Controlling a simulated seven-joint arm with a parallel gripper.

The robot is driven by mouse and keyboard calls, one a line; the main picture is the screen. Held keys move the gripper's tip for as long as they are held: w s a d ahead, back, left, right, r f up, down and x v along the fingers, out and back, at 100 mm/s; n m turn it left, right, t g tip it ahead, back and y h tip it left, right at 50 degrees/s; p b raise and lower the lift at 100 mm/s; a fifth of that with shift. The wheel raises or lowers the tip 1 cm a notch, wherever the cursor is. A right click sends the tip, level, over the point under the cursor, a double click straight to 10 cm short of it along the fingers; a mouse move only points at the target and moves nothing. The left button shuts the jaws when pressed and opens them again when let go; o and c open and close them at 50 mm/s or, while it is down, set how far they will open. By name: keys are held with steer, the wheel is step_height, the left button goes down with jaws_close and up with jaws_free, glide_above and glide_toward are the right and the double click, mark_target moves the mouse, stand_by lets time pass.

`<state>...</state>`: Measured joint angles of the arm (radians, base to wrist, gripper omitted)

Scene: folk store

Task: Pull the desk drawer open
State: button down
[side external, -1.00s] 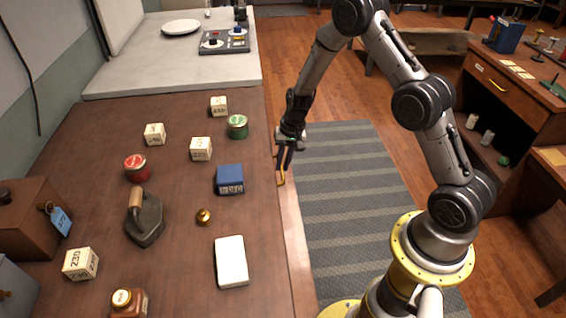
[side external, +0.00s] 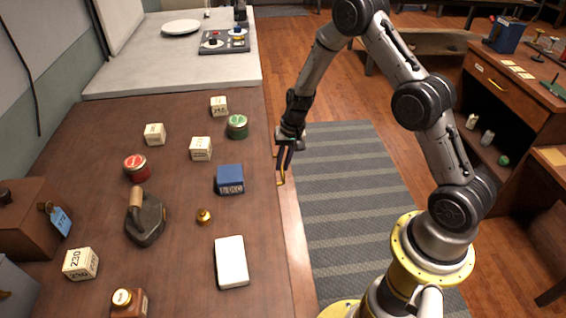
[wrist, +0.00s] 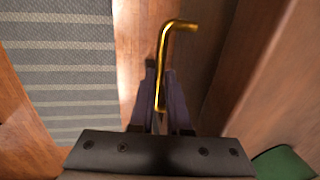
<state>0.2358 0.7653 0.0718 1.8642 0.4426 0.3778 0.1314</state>
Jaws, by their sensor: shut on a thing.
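The brown wooden desk (side external: 100,180) fills the left of the side view. A brass handle (wrist: 178,25) stands out at the desk's near edge, and its lower part also shows in the side view (side external: 281,181). My gripper (side external: 284,168) hangs beside that edge, pointing down. In the wrist view its two dark fingers (wrist: 160,75) are shut on the long bar of the handle. The bent end of the handle shows beyond the fingertips. The drawer front is mostly hidden from the side camera, and I cannot tell how far the drawer is out.
On the desk top are a blue block (side external: 229,178), a white box (side external: 231,262), a flat iron (side external: 146,222), a green tin (side external: 237,128) and several numbered cubes. A grey striped mat (side external: 350,190) lies on the open floor beside the desk. Another desk (side external: 500,85) stands at the right.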

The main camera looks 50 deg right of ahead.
stand_by(0.4)
steer(key=s+d, duration=1.8)
steer(key=shift+s+d, duration=0.25)
steer(key=c, duration=0.9)
jaws_free()
steer(key=shift+r, duration=0.15)
steer(key=r, duration=0.4)
steer(key=s+d+r, duration=0.1)
steer(key=r, duration=0.8)
steer(key=shift+s+d+r, duration=0.2)
steer(key=shift+s+d, duration=0.2)
steer(key=shift+w, duration=0.1)
